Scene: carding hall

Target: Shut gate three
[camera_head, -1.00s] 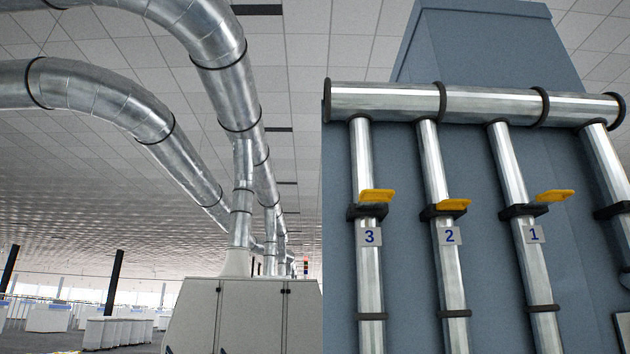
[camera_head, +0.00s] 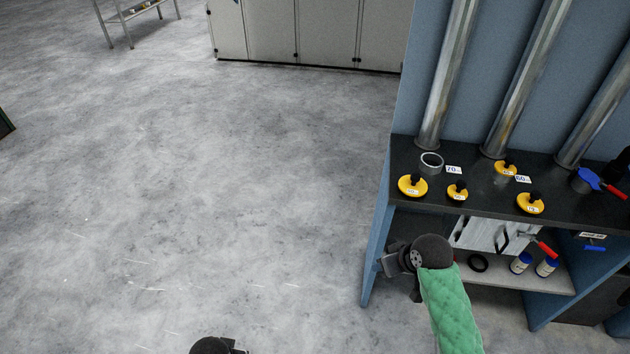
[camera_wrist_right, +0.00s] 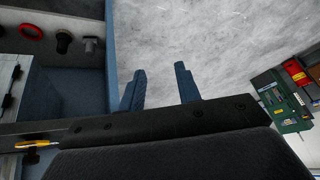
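Gate three, its yellow handle and number plate are outside both current views. The head view shows only the lower lengths of the metal pipes (camera_head: 452,75) coming down to a dark bench, with no number legible on them. My right gripper (camera_wrist_right: 160,88) is open in the right wrist view, its two dark fingers apart with nothing between them. In the head view my right arm, in a green sleeve, reaches to the bench's front left corner. A dark part, likely of my left arm, shows at the bottom edge; the left gripper cannot be seen.
The dark bench top (camera_head: 408,145) holds yellow discs with black knobs (camera_head: 412,186), a metal ring (camera_head: 431,163) and a blue fitting with a red handle (camera_head: 590,178). A lower shelf (camera_head: 540,282) holds small bottles (camera_head: 521,263). Grey floor (camera_head: 220,180) is clear to the left.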

